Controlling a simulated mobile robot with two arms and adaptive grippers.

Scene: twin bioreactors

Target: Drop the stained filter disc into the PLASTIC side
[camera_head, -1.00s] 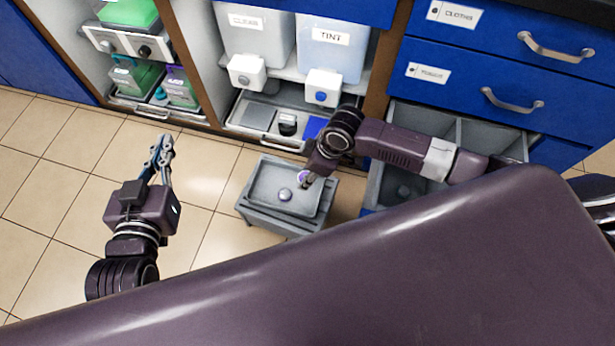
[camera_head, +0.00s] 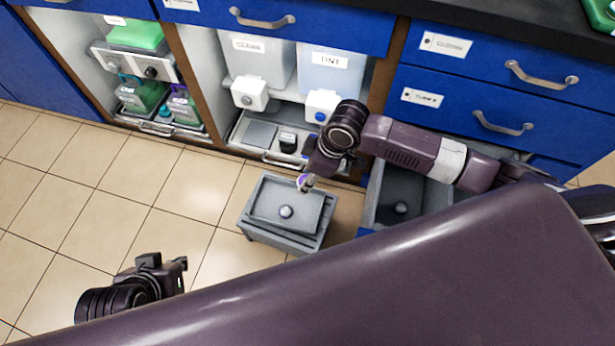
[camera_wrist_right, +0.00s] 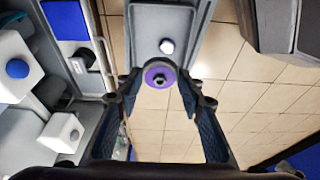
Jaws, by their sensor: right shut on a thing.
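My right gripper (camera_wrist_right: 159,86) is shut on the stained filter disc (camera_wrist_right: 160,75), a small round piece with a purple ring and dark centre, in the right wrist view. In the head view the disc (camera_head: 304,183) is a small purple spot at the right gripper's tip, above the right back edge of a grey bin (camera_head: 290,236). The bin has a recessed top with a pale round knob (camera_head: 286,212). No PLASTIC marking is readable. My left gripper (camera_head: 176,272) is at the lower left, empty space around it; its fingers do not show clearly.
An open grey drawer (camera_head: 425,192) with a dark round item (camera_head: 401,208) lies to the right, partly behind my right arm. Cabinet bays hold the TINT container (camera_head: 330,72), another pale container (camera_head: 256,66) and green bottles (camera_head: 143,97). Tiled floor at left is clear.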

